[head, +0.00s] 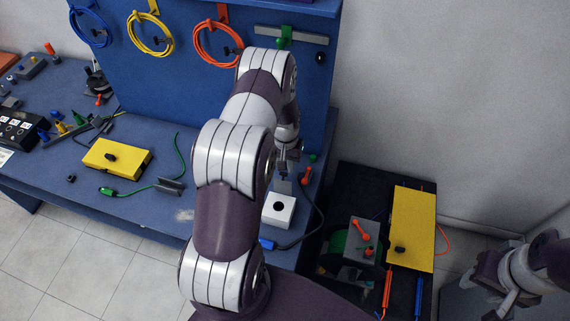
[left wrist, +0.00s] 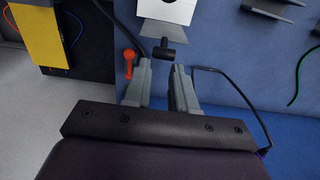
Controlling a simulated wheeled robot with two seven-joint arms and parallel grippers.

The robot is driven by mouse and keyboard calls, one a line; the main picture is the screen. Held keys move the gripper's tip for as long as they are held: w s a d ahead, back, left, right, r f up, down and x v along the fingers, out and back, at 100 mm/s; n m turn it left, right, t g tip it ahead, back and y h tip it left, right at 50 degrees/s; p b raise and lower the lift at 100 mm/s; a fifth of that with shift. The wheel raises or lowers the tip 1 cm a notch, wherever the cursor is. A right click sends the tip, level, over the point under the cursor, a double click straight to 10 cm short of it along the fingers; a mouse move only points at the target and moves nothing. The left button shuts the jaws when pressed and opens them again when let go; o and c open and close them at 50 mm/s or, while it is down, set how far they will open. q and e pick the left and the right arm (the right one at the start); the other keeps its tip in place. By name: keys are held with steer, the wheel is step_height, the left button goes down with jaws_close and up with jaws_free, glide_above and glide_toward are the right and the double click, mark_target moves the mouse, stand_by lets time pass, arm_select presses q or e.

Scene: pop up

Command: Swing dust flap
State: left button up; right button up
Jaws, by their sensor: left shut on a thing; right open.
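A white box (head: 278,209) with a round black hole stands near the bench's right end. A grey flap (head: 283,187) extends from its far edge, leaving the hole uncovered. In the left wrist view the flap (left wrist: 165,33) shows below the partly cropped box (left wrist: 172,12), with a black handle (left wrist: 168,50) at its end. My left gripper (left wrist: 166,66) is shut on this handle, its fingers on either side. In the head view my left gripper (head: 284,162) is small and partly hidden by its arm. My right gripper (head: 507,302) is open and empty at lower right, away from the bench.
A red lever (head: 306,175) stands close beside the flap. A black cable (head: 312,222) curves around the box's right. A yellow box (head: 118,158) and green cable (head: 181,152) lie left. A dark cart (head: 345,188) with a yellow panel (head: 414,228) stands right of the bench.

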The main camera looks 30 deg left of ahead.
arm_select(q)
steer(key=shift+w+a+f+b, duration=0.25)
steer(key=shift+w+f+b, duration=0.05)
steer(key=shift+w+b, duration=0.45)
steer(key=shift+w+a+f+b, duration=0.1)
steer(key=shift+w+b, duration=0.2)
jaws_close()
steer(key=shift+w+a, duration=0.1)
steer(key=shift+w, duration=0.3)
steer(key=w+b, duration=0.1)
steer(key=w+a+f+b, duration=0.1)
steer(key=b, duration=0.1)
steer(key=shift+w, duration=0.3)
steer(key=shift+o, duration=2)
jaws_free()
steer(key=shift+f, duration=0.1)
